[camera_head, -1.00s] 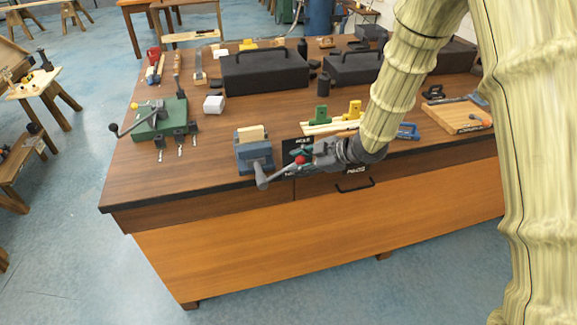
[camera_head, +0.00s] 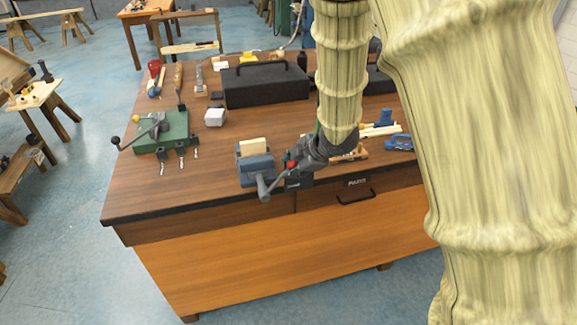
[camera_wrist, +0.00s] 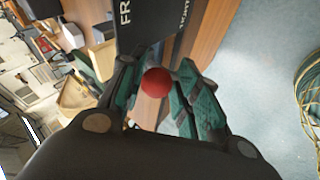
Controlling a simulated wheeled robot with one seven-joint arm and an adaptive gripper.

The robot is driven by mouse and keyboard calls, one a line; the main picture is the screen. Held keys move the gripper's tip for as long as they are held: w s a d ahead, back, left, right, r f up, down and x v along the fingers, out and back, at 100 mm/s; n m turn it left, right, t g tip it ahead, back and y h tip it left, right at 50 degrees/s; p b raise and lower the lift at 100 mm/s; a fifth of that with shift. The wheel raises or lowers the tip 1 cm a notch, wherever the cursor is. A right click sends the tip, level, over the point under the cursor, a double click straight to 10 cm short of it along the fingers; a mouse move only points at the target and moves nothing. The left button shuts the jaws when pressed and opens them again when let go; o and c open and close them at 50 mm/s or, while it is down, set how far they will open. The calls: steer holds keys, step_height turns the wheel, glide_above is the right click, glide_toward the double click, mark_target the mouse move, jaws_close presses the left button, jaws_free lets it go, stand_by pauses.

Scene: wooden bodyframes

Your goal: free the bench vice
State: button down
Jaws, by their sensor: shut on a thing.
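The blue-grey bench vice (camera_head: 255,171) stands at the front edge of the wooden workbench, with a pale wooden block (camera_head: 253,146) between its jaws. Its grey handle (camera_head: 270,185) runs up and right from the front of the vice to a red knob (camera_head: 291,164). My gripper (camera_head: 296,166) is at this knob, just right of the vice. In the wrist view the red knob (camera_wrist: 155,82) sits between the green fingertips of my gripper (camera_wrist: 158,97), which is shut on it. My wrist hides part of the bench behind the handle.
A dark panel (camera_wrist: 155,22) with white letters beginning "FR" is close beyond the fingers. A black toolbox (camera_head: 265,84) stands behind. Blue-handled tools (camera_head: 399,142) lie to the right.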

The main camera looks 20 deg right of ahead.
steer(key=shift+w+r, duration=0.35)
steer(key=c, duration=1.1)
jaws_free()
steer(key=shift+w+f, duration=0.1)
steer(key=shift+c, duration=0.2)
steer(key=shift+f, duration=0.15)
steer(key=shift+s, duration=0.2)
steer(key=v, duration=1.1)
steer(key=shift+s+r, duration=0.25)
steer(key=shift+d, duration=0.1)
